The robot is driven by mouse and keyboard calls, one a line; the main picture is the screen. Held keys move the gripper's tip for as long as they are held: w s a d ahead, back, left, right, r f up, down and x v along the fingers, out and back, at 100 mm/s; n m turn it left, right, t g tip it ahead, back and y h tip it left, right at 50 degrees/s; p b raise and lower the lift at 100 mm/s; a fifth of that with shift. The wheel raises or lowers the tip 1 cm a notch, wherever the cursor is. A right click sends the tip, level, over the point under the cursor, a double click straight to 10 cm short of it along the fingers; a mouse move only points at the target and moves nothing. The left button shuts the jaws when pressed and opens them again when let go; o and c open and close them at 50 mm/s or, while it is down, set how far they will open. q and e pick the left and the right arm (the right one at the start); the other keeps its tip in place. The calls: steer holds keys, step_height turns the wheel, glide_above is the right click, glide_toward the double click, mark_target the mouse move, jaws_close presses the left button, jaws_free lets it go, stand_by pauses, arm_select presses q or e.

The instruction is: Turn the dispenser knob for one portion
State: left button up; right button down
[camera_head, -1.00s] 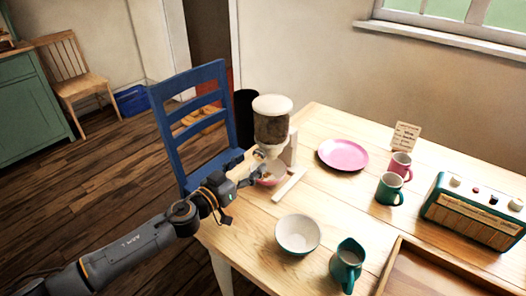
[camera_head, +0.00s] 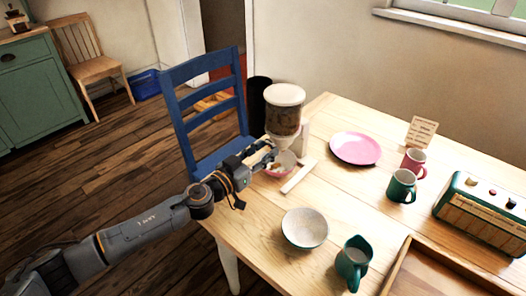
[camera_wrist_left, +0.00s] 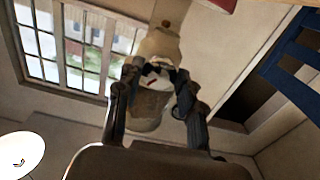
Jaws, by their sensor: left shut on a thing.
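The dispenser (camera_head: 284,118) stands at the table's left edge, with a white lid, a clear hopper of brown contents and a white stand. My left gripper (camera_head: 270,154) is at its lower neck, shut on the knob, which the fingers largely hide. In the left wrist view, the fingers (camera_wrist_left: 156,88) straddle a pale part in front of the dispenser body (camera_wrist_left: 150,112). A pink bowl (camera_head: 284,170) sits under the outlet, partly hidden by the gripper; something pale shows in it, but I cannot tell how much. My right gripper is out of view.
A blue chair (camera_head: 205,110) stands close behind my left arm.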

arm_select(q)
steer(key=shift+m, duration=0.3)
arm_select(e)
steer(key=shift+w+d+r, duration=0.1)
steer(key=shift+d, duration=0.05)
arm_select(q)
steer(key=shift+r+m+p, duration=0.1)
steer(key=shift+m+p, duration=0.3)
steer(key=shift+m, duration=0.4)
steer(key=shift+m+p, duration=0.7)
steer(key=shift+m, duration=1.6)
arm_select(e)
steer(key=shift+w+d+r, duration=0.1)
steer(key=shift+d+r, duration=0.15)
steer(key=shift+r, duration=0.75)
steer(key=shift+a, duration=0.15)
arm_select(q)
steer(key=o, duration=1.2)
steer(key=shift+w, duration=0.1)
steer(key=shift+c, duration=0.2)
